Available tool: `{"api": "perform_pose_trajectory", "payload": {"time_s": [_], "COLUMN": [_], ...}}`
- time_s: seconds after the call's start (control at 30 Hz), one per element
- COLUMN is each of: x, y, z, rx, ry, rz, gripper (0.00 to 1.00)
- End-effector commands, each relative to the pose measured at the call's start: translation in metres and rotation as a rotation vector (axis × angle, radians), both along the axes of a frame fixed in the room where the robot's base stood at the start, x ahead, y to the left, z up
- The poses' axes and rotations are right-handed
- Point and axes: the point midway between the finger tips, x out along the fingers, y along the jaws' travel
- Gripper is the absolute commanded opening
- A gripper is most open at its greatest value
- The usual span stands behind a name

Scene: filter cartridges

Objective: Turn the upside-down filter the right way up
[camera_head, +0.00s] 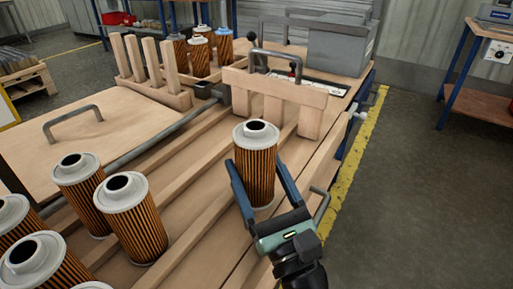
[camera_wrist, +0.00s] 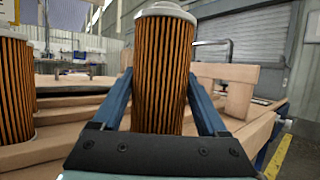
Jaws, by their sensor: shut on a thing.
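My gripper (camera_head: 263,186) is shut on a filter (camera_head: 258,168) with orange-brown pleats and a pale grey cap on top with a dark round hole. The filter stands upright in the right-hand wooden lane, with one finger on each side. In the wrist view the same filter (camera_wrist: 163,75) fills the middle between the blue fingers; its lower end is hidden behind the gripper. Several similar filters stand at the left, among them one (camera_head: 132,220) in a neighbouring lane with its holed cap up. I cannot tell whether the held filter's base touches the wood.
A wooden gate (camera_head: 272,95) with a grey handle spans the lanes just beyond the held filter. A wooden rack (camera_head: 150,80) with posts and several filters behind it stand at the back. A flat lid (camera_head: 85,130) with a handle lies left. Open floor is right.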

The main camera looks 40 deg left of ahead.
Motion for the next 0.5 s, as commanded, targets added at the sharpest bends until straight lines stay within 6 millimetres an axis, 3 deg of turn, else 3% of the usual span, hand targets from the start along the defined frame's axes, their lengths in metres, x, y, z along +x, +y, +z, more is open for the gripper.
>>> {"api": "perform_pose_trajectory", "payload": {"time_s": [0.5], "x": [0.0000], "y": [-0.0002], "z": [-0.0034], "rx": [0.002], "ry": [-0.001], "rz": [0.000], "gripper": [0.00]}}
